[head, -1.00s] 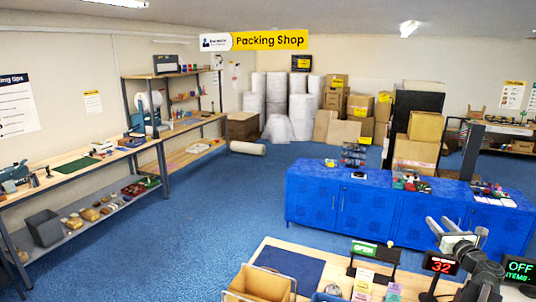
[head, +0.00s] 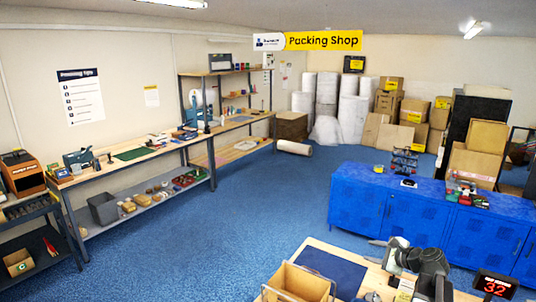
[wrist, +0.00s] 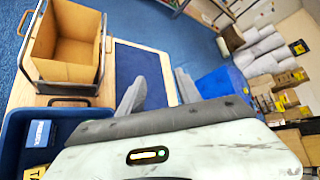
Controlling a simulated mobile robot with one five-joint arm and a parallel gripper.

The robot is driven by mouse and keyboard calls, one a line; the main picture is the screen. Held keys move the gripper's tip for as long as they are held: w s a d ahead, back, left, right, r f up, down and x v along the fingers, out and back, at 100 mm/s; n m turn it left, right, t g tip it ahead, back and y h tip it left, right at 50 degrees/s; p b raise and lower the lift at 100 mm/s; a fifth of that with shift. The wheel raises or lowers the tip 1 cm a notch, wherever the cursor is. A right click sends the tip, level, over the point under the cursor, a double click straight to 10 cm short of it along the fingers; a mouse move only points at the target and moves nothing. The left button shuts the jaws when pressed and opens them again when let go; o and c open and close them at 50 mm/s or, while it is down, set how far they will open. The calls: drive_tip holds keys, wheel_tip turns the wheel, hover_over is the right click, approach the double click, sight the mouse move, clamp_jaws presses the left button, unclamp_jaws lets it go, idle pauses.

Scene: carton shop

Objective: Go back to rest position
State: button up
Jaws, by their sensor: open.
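My gripper (wrist: 160,88) shows in the wrist view with its two grey fingers apart and nothing between them. It is above the wooden counter (wrist: 180,96), over the edge of a dark blue mat (wrist: 140,65). In the head view my gripper (head: 385,247) is at the lower right, above the counter (head: 310,243) and to the right of the mat (head: 327,268).
An open cardboard carton in a metal frame (head: 298,284) stands on the counter, left of my arm. A blue bin (wrist: 45,128) is beside it. A red number display (head: 495,284) is at the right. Blue cabinets (head: 415,220) stand beyond; the blue floor (head: 240,215) at left is clear.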

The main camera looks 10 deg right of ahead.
drive_tip(key=a+f+n+g+y, duration=0.1)
drive_tip(key=a+f+n+g, duration=0.4)
drive_tip(key=a, duration=0.6)
drive_tip(key=a+f+n+g, duration=0.1)
drive_tip(key=a+f+n, duration=0.2)
drive_tip(key=a+n, duration=0.6)
drive_tip(key=s+a+f+n+g+h, duration=0.25)
drive_tip(key=s+a+n, duration=0.2)
drive_tip(key=a, duration=0.35)
drive_tip(key=s+a+f+n+g+h, duration=0.1)
drive_tip(key=s+a+f+n+g, duration=0.15)
drive_tip(key=a+n, duration=0.4)
wheel_tip(320, 180, down, 21)
drive_tip(key=s+a+m+b, duration=0.1)
drive_tip(key=s+b, duration=0.1)
drive_tip(key=b, duration=2)
drive_tip(key=shift+s+a+m+g, duration=0.15)
drive_tip(key=shift+s+m+g, duration=0.25)
drive_tip(key=shift+f, duration=0.1)
drive_tip(key=shift+c, duration=0.5)
